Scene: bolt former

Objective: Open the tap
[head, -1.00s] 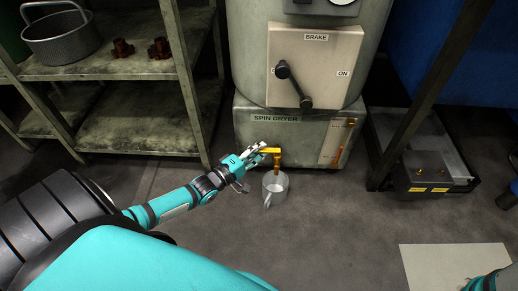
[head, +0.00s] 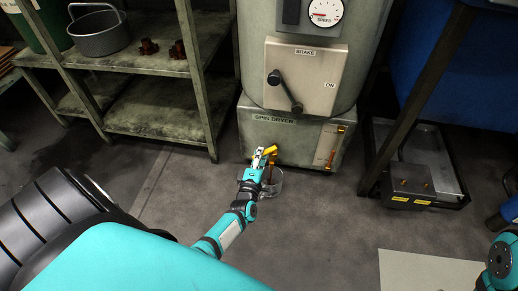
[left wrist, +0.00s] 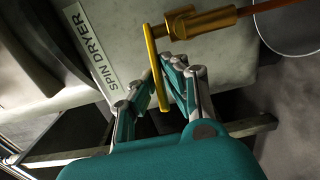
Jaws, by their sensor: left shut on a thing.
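The brass tap (left wrist: 203,22) sticks out low on the front of the spin dryer (head: 300,139). Its yellow lever (left wrist: 152,55) lies between the fingers of my left gripper (left wrist: 174,68). In the head view the left gripper (head: 263,158) is shut on this lever, in front of the dryer. A thin orange-brown streak (left wrist: 272,5) runs on from the tap's spout, like liquid. My right gripper is out of view.
A metal shelf (head: 150,119) with a pot (head: 98,37) stands at left. A dark metal frame with a tray (head: 447,177) stands at right. A pale sheet (head: 425,272) lies on the floor at front right. The floor before the dryer is otherwise clear.

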